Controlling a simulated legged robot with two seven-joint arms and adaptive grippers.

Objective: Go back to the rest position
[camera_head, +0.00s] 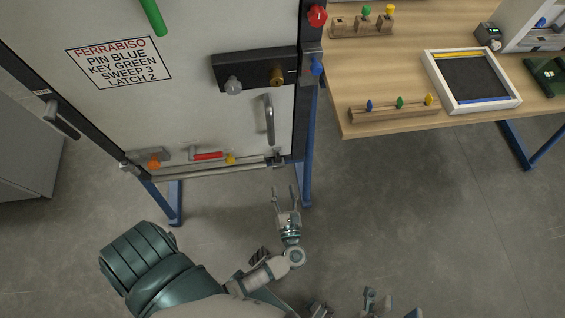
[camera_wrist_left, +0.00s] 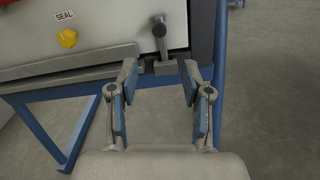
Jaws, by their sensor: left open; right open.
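My left gripper (camera_head: 286,197) is open and empty in the head view, in front of and below the lower right corner of the white panel. In the left wrist view its two fingers (camera_wrist_left: 160,88) stand apart, with a grey latch piece (camera_wrist_left: 163,66) beyond them at the panel's bottom edge. I see no contact with it. My right gripper (camera_head: 378,300) shows only partly at the bottom edge of the head view, low over the floor, with its fingers apart.
The white panel (camera_head: 190,110) carries a sign (camera_head: 118,62), a vertical handle (camera_head: 269,118) and a yellow knob (camera_wrist_left: 67,38) marked SEAL. A wooden table (camera_head: 380,75) at right holds a peg rack (camera_head: 393,112) and a framed tray (camera_head: 432,88). The floor (camera_head: 420,200) in front is clear.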

